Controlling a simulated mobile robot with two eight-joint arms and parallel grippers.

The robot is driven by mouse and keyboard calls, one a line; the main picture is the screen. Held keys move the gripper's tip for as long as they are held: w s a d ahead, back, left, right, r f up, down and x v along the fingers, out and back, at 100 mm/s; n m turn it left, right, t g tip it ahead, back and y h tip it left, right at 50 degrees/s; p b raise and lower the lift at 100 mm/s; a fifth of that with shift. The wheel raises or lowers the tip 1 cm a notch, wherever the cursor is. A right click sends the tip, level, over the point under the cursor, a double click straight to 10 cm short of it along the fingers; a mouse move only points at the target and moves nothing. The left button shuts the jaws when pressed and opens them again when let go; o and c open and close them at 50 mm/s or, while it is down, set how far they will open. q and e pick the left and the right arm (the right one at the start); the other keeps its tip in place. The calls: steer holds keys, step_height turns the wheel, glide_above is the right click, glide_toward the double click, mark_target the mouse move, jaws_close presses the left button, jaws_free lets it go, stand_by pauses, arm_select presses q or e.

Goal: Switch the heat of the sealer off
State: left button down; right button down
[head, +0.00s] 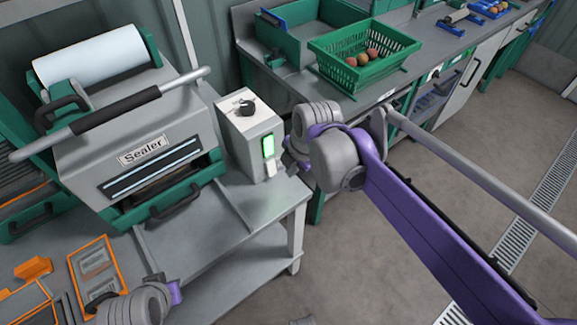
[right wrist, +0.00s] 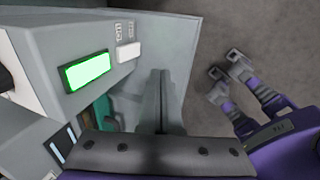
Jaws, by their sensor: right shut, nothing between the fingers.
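The sealer (head: 150,145) stands on a grey table at the left in the head view. Its control box (head: 235,140) is on its right side, with a black knob (head: 247,107) on top. The box's front has a lit green display (head: 268,146) and a small white switch (head: 271,170) below it. The right wrist view also shows the display (right wrist: 87,71) and the switch (right wrist: 128,51). My right gripper (head: 288,163) is shut and empty, just right of the box front, apart from the switch as far as I can see. My left gripper (head: 172,288) shows only partly at the bottom; its fingers are unclear.
A green basket (head: 350,75) with several tomatoes stands on the bench behind. An orange-framed tray (head: 92,268) lies at the lower left. The floor to the right is open.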

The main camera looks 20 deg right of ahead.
mark_target(271, 168)
steer(key=x, duration=0.7)
steer(key=shift+w+f+b, duration=0.1)
steer(key=shift+f+b, duration=0.25)
steer(key=shift+b, duration=0.05)
steer(key=shift+w+a, duration=0.25)
steer(key=shift+w, duration=0.3)
steer(key=shift+w+a, duration=0.25)
steer(key=shift+w, duration=0.35)
steer(key=shift+w+a+f, duration=0.15)
steer(key=shift+w+a, duration=0.05)
steer(key=shift+w, duration=0.5)
